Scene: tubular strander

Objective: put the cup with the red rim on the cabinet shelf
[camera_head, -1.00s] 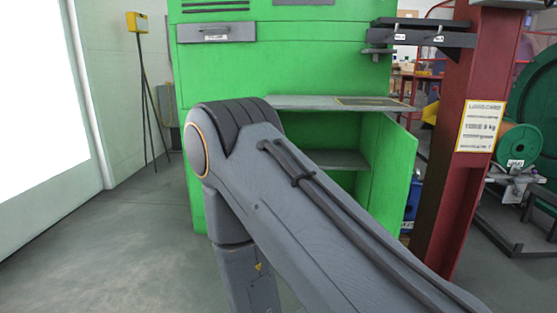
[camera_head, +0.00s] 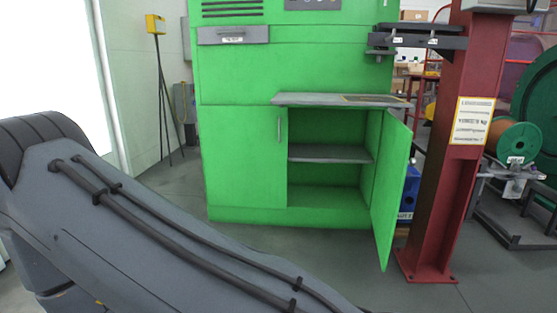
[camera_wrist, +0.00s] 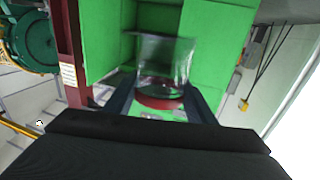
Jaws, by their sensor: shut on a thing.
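A clear cup with a red rim (camera_wrist: 160,101) is held between the fingers of my gripper (camera_wrist: 160,92) in the wrist view. That view is upside down, and the red rim is toward the bottom of the picture. The green cabinet (camera_head: 240,155) stands ahead in the head view. Its right half is open, with a grey shelf (camera_head: 330,153) across the middle and bare space above and below it. The cup and gripper are hidden from the head view.
The open cabinet door (camera_head: 392,190) juts forward on the right. A grey ledge (camera_head: 340,99) sticks out above the opening. A red column (camera_head: 450,160) stands right of the door. A tripod with a yellow box (camera_head: 155,24) is at the back left. The floor before the cabinet is clear.

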